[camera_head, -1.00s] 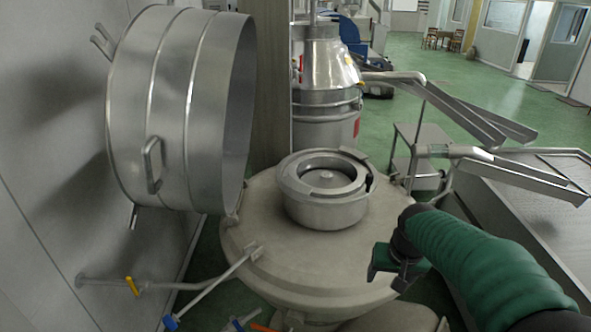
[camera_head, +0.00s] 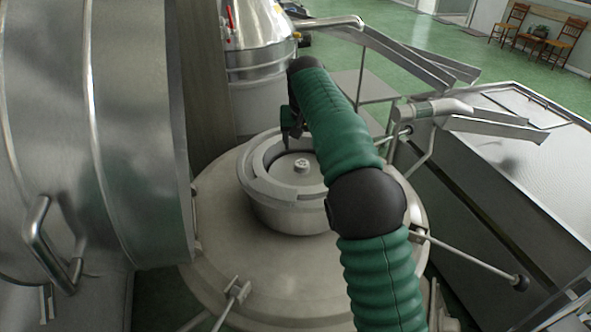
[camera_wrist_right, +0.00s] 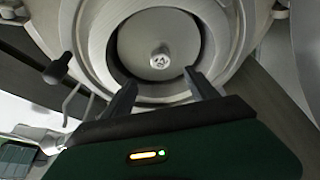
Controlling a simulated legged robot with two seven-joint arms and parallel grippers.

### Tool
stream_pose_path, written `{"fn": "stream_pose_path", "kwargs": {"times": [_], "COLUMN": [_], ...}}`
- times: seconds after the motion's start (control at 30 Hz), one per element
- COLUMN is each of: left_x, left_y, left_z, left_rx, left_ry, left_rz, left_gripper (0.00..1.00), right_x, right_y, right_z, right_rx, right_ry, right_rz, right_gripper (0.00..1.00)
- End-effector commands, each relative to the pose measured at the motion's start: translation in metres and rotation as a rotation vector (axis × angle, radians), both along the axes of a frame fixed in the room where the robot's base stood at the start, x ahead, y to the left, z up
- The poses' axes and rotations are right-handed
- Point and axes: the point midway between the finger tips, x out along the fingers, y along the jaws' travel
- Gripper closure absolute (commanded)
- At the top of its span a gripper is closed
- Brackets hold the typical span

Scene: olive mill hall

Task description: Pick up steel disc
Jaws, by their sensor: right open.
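The steel disc (camera_head: 283,171) sits inside the ring-shaped steel bowl (camera_head: 262,205) on the round machine lid. It has a small round knob at its centre. In the right wrist view the disc (camera_wrist_right: 172,30) lies in the bowl's round opening, with the knob facing the camera. My right gripper (camera_head: 290,142) is above the far side of the bowl, partly hidden by my own arm. In the wrist view its two fingers (camera_wrist_right: 161,80) are spread apart and empty, pointing toward the disc's near edge. My left gripper is not in view.
A large steel drum (camera_head: 130,150) with a handle stands open at the left. A steel can-shaped machine (camera_head: 258,70) stands behind the lid. Steel chutes (camera_head: 400,52) and a wide metal tray table (camera_head: 500,170) are at the right. Thin rods stick out around the round lid (camera_head: 290,270).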

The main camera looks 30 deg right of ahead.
Motion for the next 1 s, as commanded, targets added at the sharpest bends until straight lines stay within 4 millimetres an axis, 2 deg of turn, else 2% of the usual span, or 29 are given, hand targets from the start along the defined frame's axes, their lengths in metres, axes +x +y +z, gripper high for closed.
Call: {"fn": "stream_pose_path", "kwargs": {"times": [0.1, 0.2, 0.33, 0.43, 0.5, 0.6, 0.7, 0.87, 1.0], "left_x": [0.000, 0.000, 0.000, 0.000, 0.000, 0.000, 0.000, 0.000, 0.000], "left_y": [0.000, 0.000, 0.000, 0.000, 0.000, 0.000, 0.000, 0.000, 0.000], "left_z": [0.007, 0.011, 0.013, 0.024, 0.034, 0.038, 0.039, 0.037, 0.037], "left_rx": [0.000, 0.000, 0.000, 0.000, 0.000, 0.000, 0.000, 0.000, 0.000], "left_ry": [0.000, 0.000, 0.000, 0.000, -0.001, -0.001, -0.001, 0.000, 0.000], "left_rz": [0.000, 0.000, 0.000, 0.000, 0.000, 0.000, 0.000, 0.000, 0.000], "left_gripper": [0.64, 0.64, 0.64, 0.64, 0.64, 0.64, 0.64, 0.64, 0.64], "right_x": [0.011, 0.019, 0.024, 0.028, 0.032, 0.038, 0.040, 0.041, 0.041], "right_y": [-0.006, -0.010, -0.013, -0.014, -0.016, -0.019, -0.021, -0.021, -0.021], "right_z": [-0.029, -0.048, -0.061, -0.071, -0.082, -0.099, -0.108, -0.109, -0.109], "right_rx": [0.000, 0.001, 0.000, 0.001, 0.001, 0.000, 0.001, 0.000, 0.000], "right_ry": [0.006, 0.005, 0.003, 0.004, 0.006, 0.002, 0.002, 0.001, 0.001], "right_rz": [0.000, 0.000, 0.001, 0.001, 0.001, 0.001, 0.001, 0.001, 0.001], "right_gripper": [0.32, 0.32, 0.32, 0.32, 0.32, 0.32, 0.32, 0.32, 0.48]}}
